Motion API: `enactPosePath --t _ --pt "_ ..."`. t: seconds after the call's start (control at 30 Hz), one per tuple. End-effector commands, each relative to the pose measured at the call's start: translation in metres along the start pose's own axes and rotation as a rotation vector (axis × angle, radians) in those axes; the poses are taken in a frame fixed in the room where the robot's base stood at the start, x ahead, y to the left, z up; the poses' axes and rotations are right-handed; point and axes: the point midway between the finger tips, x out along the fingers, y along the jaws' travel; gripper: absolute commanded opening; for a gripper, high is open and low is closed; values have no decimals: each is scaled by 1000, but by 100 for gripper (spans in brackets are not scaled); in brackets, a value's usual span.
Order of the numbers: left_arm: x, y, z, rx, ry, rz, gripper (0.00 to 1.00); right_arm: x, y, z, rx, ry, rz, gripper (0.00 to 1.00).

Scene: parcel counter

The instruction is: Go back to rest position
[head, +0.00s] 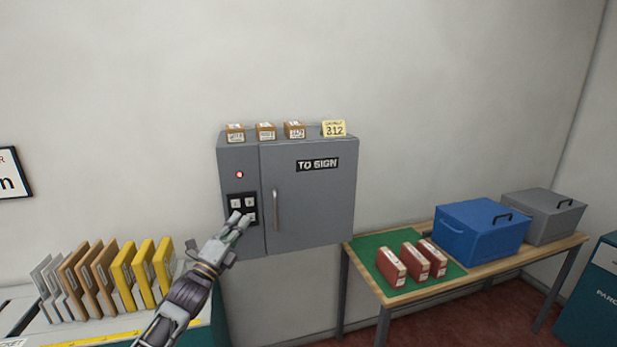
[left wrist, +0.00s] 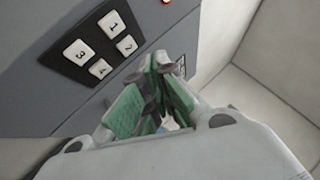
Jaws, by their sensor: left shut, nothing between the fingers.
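My left gripper (head: 240,219) is shut and empty. In the head view it is in front of the lower part of the keypad (head: 235,203) on the grey wall cabinet (head: 322,205). In the left wrist view its fingers (left wrist: 168,68) come together near the keypad (left wrist: 87,55), whose keys 1, 2, 3 and 4 show. I cannot tell whether the fingertips touch the panel. The cabinet door is closed and reads "TO SIGN". A small red light (head: 239,174) shows above the keypad. My right gripper is not in view.
At left is a counter with upright envelopes (head: 103,268). At right, a table (head: 452,285) bears red binders (head: 416,262), a blue box (head: 478,235) and a grey box (head: 545,212).

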Motion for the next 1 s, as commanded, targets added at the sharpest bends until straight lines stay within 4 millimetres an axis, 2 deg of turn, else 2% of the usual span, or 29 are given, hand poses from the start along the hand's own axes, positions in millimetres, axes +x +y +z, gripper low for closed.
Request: enactPosePath --t 0.23,0.37,0.47,0.67,0.87,1.0 --pt "-2 8 0 -14 -3 15 0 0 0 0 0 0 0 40" --pt "-10 33 -1 -57 -13 61 0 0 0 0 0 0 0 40" --pt "-21 65 -3 -115 -27 119 0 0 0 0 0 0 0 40" --pt "-58 145 -10 -264 -75 268 0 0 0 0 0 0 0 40" --pt "-108 223 -24 -416 -138 420 0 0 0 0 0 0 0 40" --pt "-148 272 -36 -517 -191 521 0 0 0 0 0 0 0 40"
